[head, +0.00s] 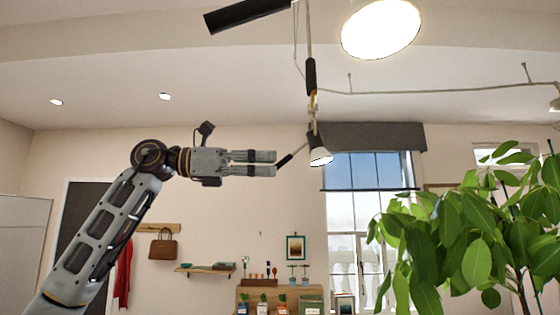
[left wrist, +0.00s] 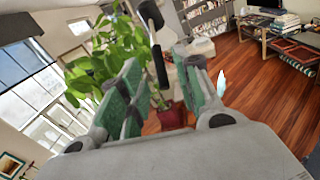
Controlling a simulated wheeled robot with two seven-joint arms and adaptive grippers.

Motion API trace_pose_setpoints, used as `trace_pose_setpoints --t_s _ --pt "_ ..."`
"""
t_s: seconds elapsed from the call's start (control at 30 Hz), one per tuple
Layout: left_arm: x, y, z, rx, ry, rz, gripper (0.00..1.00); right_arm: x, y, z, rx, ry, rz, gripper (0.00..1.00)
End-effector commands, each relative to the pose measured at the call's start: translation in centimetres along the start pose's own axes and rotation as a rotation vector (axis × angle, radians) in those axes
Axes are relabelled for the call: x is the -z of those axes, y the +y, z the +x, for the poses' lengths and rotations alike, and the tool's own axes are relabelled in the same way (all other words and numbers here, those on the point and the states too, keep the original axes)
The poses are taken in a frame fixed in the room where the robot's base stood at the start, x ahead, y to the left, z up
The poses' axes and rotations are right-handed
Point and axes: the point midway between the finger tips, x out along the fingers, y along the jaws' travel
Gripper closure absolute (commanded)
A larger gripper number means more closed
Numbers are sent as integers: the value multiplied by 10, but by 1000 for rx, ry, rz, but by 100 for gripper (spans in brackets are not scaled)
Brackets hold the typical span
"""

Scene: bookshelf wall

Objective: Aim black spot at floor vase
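A small spot lamp (head: 319,156) with a black body and a lit white face hangs from a thin stem under the ceiling in the head view. A thin arm with a black grip (head: 284,160) slants down-left from it. My left gripper (head: 276,163) points right, its fingertips close to the lower end of that grip. In the left wrist view the green-padded fingers are apart, and a black rod (left wrist: 159,65) shows in the gap; contact cannot be told. A pale bluish shape (left wrist: 221,84) beside the right finger may be the floor vase; it is partly hidden. My right gripper is out of view.
A black tube (head: 247,14) and a large lit lamp disc (head: 381,28) hang near the ceiling. A leafy plant (head: 475,255) fills the lower right; its red pot (left wrist: 172,117) stands on the wooden floor. A window (head: 368,215) is behind.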

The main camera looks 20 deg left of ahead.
Motion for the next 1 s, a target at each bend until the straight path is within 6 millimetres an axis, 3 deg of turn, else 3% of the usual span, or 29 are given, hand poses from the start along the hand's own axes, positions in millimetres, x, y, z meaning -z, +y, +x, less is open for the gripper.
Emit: trace_pose_setpoints --t_s 0.3,0.73,1.0 --pt "-2 0 32 0 -1 0 67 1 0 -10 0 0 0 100" --pt "0 0 37 0 -1 0 67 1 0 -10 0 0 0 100" --pt "-1 0 37 0 -1 0 100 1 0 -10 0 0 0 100"
